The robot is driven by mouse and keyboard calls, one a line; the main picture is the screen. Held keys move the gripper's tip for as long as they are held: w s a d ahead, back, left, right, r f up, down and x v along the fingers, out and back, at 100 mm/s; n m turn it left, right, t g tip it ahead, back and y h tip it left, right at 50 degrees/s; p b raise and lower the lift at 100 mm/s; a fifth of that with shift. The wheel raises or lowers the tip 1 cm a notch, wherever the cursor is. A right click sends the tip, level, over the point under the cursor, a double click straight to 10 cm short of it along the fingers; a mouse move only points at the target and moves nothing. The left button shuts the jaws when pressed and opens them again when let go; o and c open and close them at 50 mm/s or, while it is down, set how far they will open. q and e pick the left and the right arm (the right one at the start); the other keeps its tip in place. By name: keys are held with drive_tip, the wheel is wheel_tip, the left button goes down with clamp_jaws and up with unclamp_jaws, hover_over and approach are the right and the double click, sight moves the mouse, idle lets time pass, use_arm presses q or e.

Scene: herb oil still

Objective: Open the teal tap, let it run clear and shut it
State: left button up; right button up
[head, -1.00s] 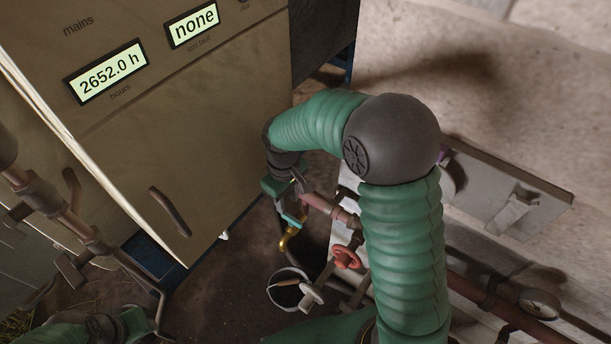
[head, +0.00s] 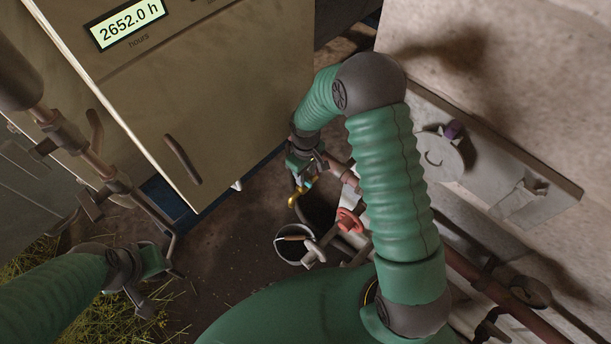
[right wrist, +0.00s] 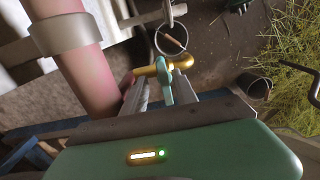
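The teal tap has a brass body and spout (head: 298,196) low on the pipework in the head view, partly hidden by my gripper. In the right wrist view its teal handle (right wrist: 166,84) stands between my fingers, with the brass spout (right wrist: 182,63) beyond. My right gripper (right wrist: 163,90) is open around the handle, its two pale fingers apart on either side. In the head view my right gripper (head: 302,172) reaches down at the tap. My left gripper (head: 158,285) is at the lower left, above straw; its fingers are not clear.
A bucket (head: 281,252) stands on the floor near the tap's spout. A red valve wheel (head: 349,221) is close on the right. A beige cabinet (head: 225,100) stands at left, pipes (head: 100,165) beside it. A grey panel (head: 520,190) is on the right.

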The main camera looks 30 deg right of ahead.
drive_tip(key=shift+f, duration=0.45)
drive_tip(key=shift+a, duration=0.45)
drive_tip(key=c, duration=0.4)
drive_tip(key=shift+d, duration=0.2)
clamp_jaws()
use_arm(q)
drive_tip(key=shift+a+f, duration=0.1)
drive_tip(key=shift+a, duration=0.2)
drive_tip(key=shift+a, duration=0.1)
